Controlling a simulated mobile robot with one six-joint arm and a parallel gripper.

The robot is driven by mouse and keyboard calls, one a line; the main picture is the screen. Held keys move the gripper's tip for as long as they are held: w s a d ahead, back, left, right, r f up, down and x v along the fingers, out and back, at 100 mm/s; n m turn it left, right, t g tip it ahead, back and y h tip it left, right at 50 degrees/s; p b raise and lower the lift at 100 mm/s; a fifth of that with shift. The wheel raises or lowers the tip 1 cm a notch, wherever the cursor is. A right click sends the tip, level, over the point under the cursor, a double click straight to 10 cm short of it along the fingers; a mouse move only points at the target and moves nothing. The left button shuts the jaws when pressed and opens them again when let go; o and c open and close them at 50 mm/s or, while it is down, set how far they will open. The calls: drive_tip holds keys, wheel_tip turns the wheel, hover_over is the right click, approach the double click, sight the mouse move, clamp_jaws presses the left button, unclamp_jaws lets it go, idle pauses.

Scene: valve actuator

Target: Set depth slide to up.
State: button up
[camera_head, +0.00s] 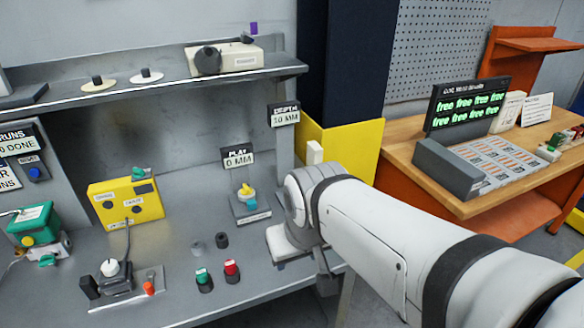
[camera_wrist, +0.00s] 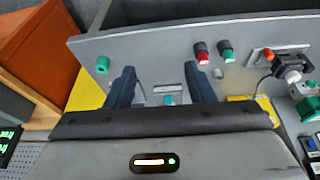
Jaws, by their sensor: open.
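The depth readout (camera_head: 284,115) hangs on the post at the right end of the bench and reads 10 MM. I cannot make out for certain which part is the depth slide. A green round knob (camera_wrist: 102,64) shows on the grey bench in the wrist view, just beyond one finger, apart from it. My gripper (camera_wrist: 163,80) is open and empty over the bench, its two dark fingers spread. A small unit with a teal knob (camera_wrist: 169,100) shows between and below the fingers. In the head view my wrist hides part of the bench's right end.
The play unit (camera_head: 246,198) stands under its 0 MM readout (camera_head: 238,157). Green (camera_head: 203,279) and red (camera_head: 232,271) buttons sit near the bench front. A yellow box (camera_head: 126,200) stands left. A wooden table (camera_head: 420,178) with a display is at right. A shelf (camera_head: 170,80) runs above.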

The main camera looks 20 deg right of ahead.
drive_tip(key=w+d+f+t+b, duration=0.2)
drive_tip(key=w+d+f+t, duration=0.25)
drive_tip(key=w+d, duration=0.35)
drive_tip(key=w+d+f+t+b, duration=0.3)
drive_tip(key=w+d+f+t, duration=0.15)
drive_tip(key=w, duration=0.45)
drive_tip(key=w+d+f+t+b, duration=0.2)
drive_tip(key=w+d+f+t, duration=0.25)
drive_tip(key=w+d, duration=0.35)
drive_tip(key=w+a+y+p, duration=0.1)
drive_tip(key=w+p, duration=0.1)
drive_tip(key=w, duration=0.6)
drive_tip(key=shift+w+a+r+n+t, duration=0.25)
drive_tip(key=shift+w+r+n+t, duration=0.05)
drive_tip(key=shift+t, duration=0.05)
clamp_jaws()
